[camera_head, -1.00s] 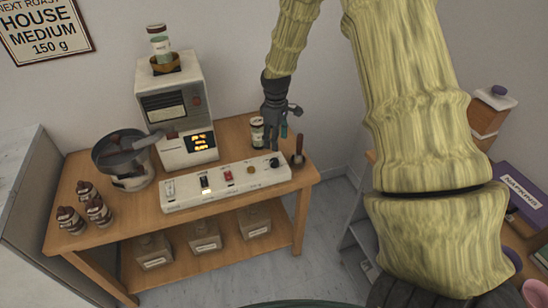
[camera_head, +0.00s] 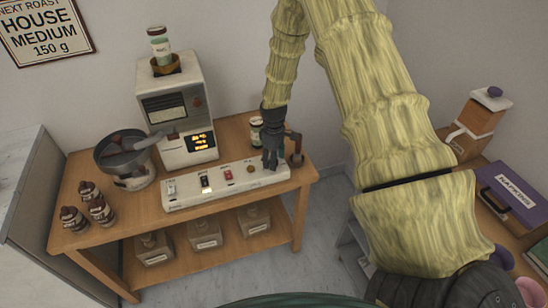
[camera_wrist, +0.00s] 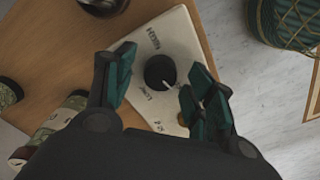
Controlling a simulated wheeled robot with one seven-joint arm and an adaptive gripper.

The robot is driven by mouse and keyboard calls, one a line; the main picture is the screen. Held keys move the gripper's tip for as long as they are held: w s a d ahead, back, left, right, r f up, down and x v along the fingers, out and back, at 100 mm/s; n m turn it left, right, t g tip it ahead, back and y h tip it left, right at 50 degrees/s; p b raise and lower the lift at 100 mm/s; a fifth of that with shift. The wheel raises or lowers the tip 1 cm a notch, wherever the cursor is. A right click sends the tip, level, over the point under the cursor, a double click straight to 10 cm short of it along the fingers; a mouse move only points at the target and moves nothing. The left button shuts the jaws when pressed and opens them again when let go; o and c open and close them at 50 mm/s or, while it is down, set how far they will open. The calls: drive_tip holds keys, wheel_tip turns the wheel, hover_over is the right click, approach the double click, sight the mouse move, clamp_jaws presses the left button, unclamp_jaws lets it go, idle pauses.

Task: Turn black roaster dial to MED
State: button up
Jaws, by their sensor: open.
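The black roaster dial (camera_wrist: 158,69) sits near the end of the cream control panel (camera_wrist: 180,45). In the wrist view its white pointer mark is toward the lower right of the knob. Small lettering is printed around it, but I cannot read it surely. My gripper (camera_wrist: 158,80) is open, with one teal-padded finger on each side of the dial; I see no clear contact. In the head view my gripper (camera_head: 271,160) is over the right end of the panel (camera_head: 213,193) and hides the dial.
The panel also bears several switches, including a red one (camera_head: 228,174). A jar (camera_head: 256,130) and a brown-handled item (camera_head: 297,160) stand close to my gripper. The roaster machine (camera_head: 182,118) and a grey pan (camera_head: 128,155) stand to the left on the wooden cart (camera_head: 83,236).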

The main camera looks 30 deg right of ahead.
drive_tip(key=shift+f, duration=0.1)
drive_tip(key=shift+c, duration=0.5)
drive_tip(key=c, duration=1)
drive_tip(key=shift+m, duration=0.3)
